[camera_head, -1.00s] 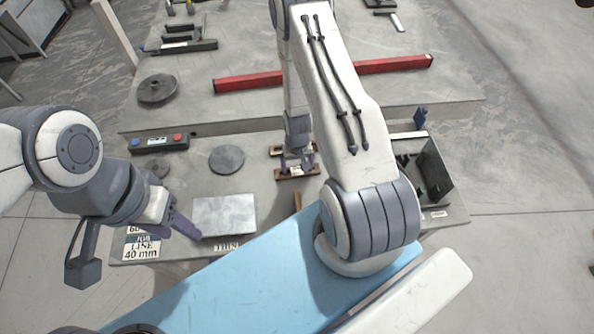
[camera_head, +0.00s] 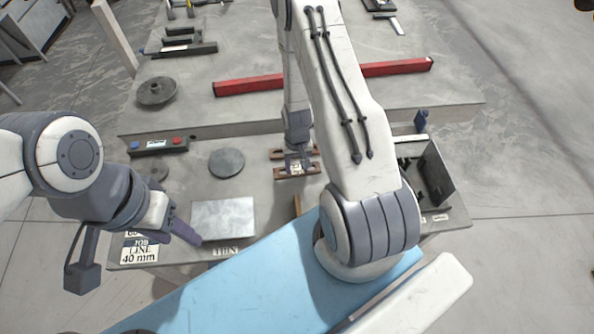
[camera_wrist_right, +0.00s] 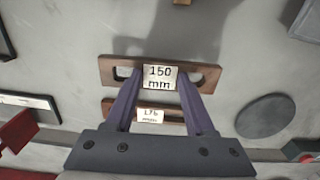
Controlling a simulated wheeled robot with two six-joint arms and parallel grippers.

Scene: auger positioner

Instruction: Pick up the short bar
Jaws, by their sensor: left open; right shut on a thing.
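The short bar (camera_wrist_right: 207,76), brown with a slot near each end and a "150 mm" label in its middle, lies crosswise at the top of the right wrist view. In the head view it is the nearer of two brown bars (camera_head: 283,174). My right gripper (camera_wrist_right: 160,77) is shut on its middle, one finger on each side of the label. Whether the bar is clear of the table, I cannot tell. A second labelled bar (camera_wrist_right: 173,115) lies parallel, partly hidden behind the fingers. My left gripper (camera_head: 190,236) is open and empty at the near left.
A grey disc (camera_head: 227,162) and a pale metal plate (camera_head: 223,217) lie to the left of the bars. A long red bar (camera_head: 397,66) lies on the raised rear surface. A dark upright plate (camera_head: 437,172) stands at the right.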

